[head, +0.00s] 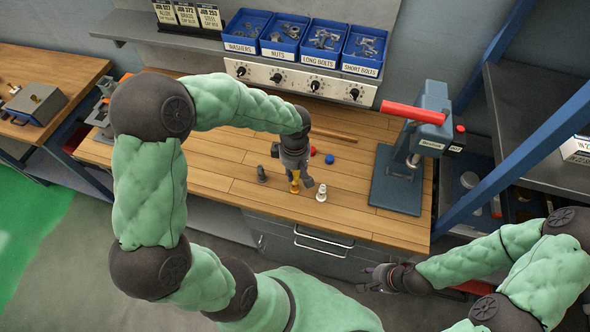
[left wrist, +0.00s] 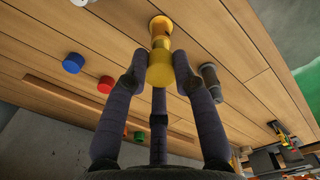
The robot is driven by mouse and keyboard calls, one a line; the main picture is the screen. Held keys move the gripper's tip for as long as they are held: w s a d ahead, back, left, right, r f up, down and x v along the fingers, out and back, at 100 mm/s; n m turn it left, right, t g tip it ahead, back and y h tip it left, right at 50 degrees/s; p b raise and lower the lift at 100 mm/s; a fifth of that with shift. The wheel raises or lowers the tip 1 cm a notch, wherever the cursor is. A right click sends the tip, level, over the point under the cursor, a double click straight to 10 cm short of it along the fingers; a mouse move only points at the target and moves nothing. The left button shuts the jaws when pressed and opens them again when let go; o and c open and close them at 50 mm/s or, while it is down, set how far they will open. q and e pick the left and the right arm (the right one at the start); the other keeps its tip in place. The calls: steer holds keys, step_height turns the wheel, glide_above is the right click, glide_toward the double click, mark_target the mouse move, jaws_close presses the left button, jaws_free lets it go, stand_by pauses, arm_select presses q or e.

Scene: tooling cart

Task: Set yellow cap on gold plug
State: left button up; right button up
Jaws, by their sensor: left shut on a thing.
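My left gripper (head: 298,175) is shut on the yellow cap (left wrist: 160,72), which sits between its fingertips in the left wrist view. The gold plug (head: 295,188) stands on the wooden bench below the cap. In the left wrist view, its round base (left wrist: 161,24) shows just beyond the cap, in line with it.
A dark grey plug (head: 262,174) stands left of the gold one, a white plug (head: 321,193) right. A red cap (head: 312,151) and a blue cap (head: 329,158) lie behind. A red-handled press (head: 400,178) stands right. Blue bins (head: 284,35) line the shelf.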

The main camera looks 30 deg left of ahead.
arm_select(q)
steer(key=shift+b, duration=0.55)
stand_by(1.0)
steer(key=shift+f+b, duration=1.05)
steer(key=shift+b, duration=0.15)
stand_by(0.7)
stand_by(0.7)
steer(key=o, duration=0.8)
steer(key=o, duration=0.5)
